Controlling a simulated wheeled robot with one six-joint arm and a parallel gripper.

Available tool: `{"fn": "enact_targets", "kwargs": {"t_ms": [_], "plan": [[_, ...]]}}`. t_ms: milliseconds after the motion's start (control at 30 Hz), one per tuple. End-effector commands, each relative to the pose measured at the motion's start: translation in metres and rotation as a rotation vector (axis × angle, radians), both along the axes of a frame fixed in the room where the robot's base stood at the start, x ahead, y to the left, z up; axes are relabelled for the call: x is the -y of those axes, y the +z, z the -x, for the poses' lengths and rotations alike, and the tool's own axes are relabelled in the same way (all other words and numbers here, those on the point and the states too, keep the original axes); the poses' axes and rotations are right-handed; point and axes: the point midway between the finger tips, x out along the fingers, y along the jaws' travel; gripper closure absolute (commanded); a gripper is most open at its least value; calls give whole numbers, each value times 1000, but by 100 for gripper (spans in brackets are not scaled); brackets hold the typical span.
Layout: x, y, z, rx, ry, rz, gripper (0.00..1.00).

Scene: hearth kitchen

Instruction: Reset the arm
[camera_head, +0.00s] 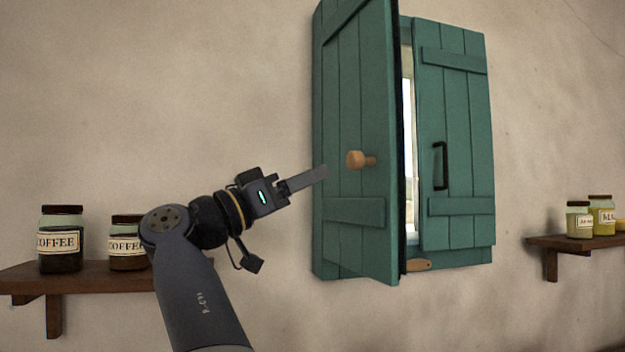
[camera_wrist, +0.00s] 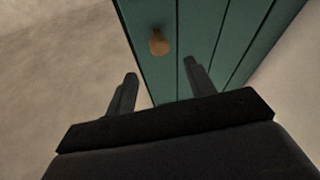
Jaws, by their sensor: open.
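My gripper (camera_head: 318,173) is raised in front of the wall, pointing right toward the left green shutter (camera_head: 360,120). Its fingers are apart and empty in the wrist view (camera_wrist: 160,85). A round wooden knob (camera_head: 357,160) sticks out from the left shutter. In the wrist view the knob (camera_wrist: 159,42) lies beyond the fingertips, between their lines, with a gap to them. The left shutter stands swung out from the wall. The right green shutter (camera_head: 455,130) has a black handle (camera_head: 440,166) and sits nearly flat; a bright gap shows between the two.
A wooden shelf (camera_head: 100,278) at the left holds two coffee jars (camera_head: 61,240), the right one (camera_head: 127,243) partly behind my arm. Another shelf (camera_head: 570,243) with jars (camera_head: 580,220) is at the far right. The wall above my arm is bare.

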Motion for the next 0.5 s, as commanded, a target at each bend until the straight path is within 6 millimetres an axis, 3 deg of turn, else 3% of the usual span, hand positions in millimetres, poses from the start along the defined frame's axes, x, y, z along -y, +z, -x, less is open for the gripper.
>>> {"fn": "enact_targets", "kwargs": {"t_ms": [267, 500], "plan": [[2, 1, -1, 0, -1, 0, 48], [28, 13, -11, 1, -4, -2, 48]]}}
